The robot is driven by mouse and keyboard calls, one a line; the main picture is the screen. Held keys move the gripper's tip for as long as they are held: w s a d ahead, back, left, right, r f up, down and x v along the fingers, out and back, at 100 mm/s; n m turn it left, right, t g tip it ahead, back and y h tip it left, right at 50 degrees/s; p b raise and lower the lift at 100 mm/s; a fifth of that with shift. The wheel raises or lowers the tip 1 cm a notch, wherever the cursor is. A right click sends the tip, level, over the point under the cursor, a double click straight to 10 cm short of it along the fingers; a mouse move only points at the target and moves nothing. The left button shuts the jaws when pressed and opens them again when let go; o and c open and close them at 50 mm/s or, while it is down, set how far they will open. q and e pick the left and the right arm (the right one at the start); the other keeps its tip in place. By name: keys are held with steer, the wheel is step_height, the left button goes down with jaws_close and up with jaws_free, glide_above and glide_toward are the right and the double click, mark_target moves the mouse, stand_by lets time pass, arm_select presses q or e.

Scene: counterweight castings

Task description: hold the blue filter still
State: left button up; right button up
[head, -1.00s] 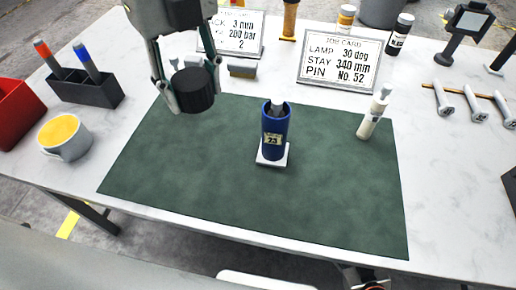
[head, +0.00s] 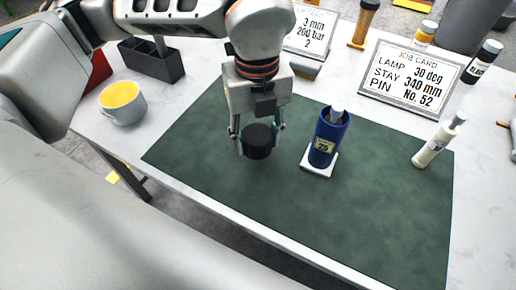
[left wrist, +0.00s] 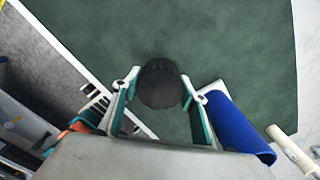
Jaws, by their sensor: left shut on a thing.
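The blue filter (head: 325,142) is a blue cylinder with a pale label. It stands upright on a small white base (head: 319,166) on the green mat (head: 390,215); a grey and white piece shows in its open top. In the left wrist view the blue filter (left wrist: 235,125) lies just right of my fingers, partly hidden by the gripper. My left gripper (head: 259,138) points down, left of the filter and apart from it, shut on a black cylinder (head: 258,146). The black cylinder (left wrist: 160,84) shows between both fingers in the left wrist view. My right gripper is not in view.
A yellow-filled mug (head: 122,104) and dark holder (head: 150,62) are at left. Job cards (head: 408,78) and jars stand at the back. The mat's front part is clear.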

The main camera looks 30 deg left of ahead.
mark_target(257, 134)
arm_select(q)
steer(key=shift+f, duration=2.1)
steer(key=shift+b, duration=0.3)
steer(key=shift+f, duration=0.2)
steer(key=o, duration=1.2)
steer(key=shift+o, duration=0.2)
step_height(257, 134, up, 12)
steer(key=shift+r+p, duration=0.25)
steer(key=shift+p, duration=0.5)
